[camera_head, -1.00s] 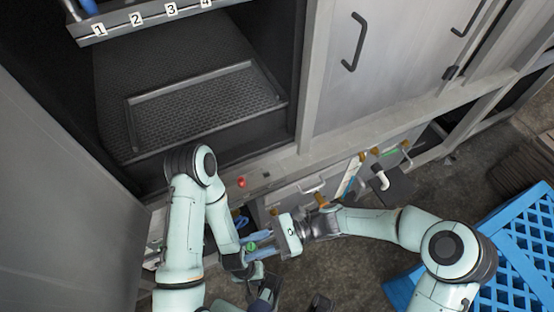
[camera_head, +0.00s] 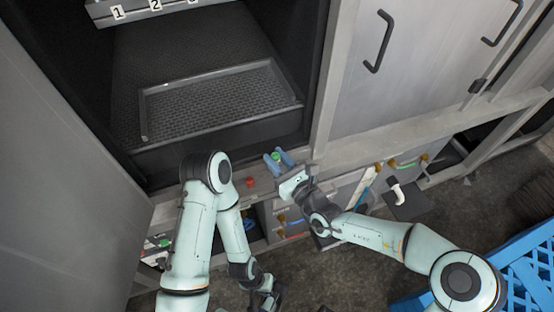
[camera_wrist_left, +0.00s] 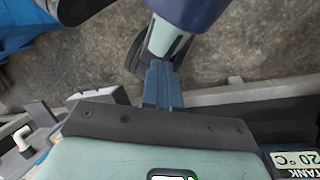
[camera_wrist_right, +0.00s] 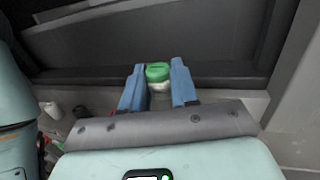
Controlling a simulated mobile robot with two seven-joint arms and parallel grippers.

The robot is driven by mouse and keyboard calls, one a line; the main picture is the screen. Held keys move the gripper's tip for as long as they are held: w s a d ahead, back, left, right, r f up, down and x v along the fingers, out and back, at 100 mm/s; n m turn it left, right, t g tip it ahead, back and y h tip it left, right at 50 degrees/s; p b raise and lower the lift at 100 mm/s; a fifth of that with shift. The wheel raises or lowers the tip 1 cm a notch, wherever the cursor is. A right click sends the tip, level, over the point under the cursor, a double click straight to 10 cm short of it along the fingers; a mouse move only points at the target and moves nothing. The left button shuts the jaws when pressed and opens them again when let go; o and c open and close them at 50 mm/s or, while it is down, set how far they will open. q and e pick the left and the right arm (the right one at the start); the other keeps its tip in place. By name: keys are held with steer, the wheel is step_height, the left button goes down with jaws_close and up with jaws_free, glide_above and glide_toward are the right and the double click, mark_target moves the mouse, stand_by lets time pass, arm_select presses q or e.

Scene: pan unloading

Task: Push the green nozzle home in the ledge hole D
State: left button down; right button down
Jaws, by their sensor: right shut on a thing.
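The green nozzle (camera_head: 276,156) is between the blue fingers of my right gripper (camera_head: 279,158), near the grey ledge (camera_head: 335,150) in front of the dark cabinet opening. In the right wrist view the nozzle (camera_wrist_right: 158,72) shows a green top and a pale lower part, with one finger on each side. Hole D cannot be made out; I cannot tell whether the nozzle touches the ledge. My left gripper (camera_head: 268,300) is low over the floor, away from the nozzle. In the left wrist view its blue fingers (camera_wrist_left: 162,84) lie together with nothing seen between them.
A red button (camera_head: 250,182) is on the ledge left of my right gripper. A dark tray (camera_head: 215,112) lies inside the opening. Brass fittings and a white pipe (camera_head: 396,190) stand to the right. A blue crate (camera_head: 520,268) is on the floor at lower right.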

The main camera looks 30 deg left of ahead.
arm_select(q)
steer(key=shift+w+f, duration=0.1)
arm_select(e)
steer(key=shift+f, duration=0.1)
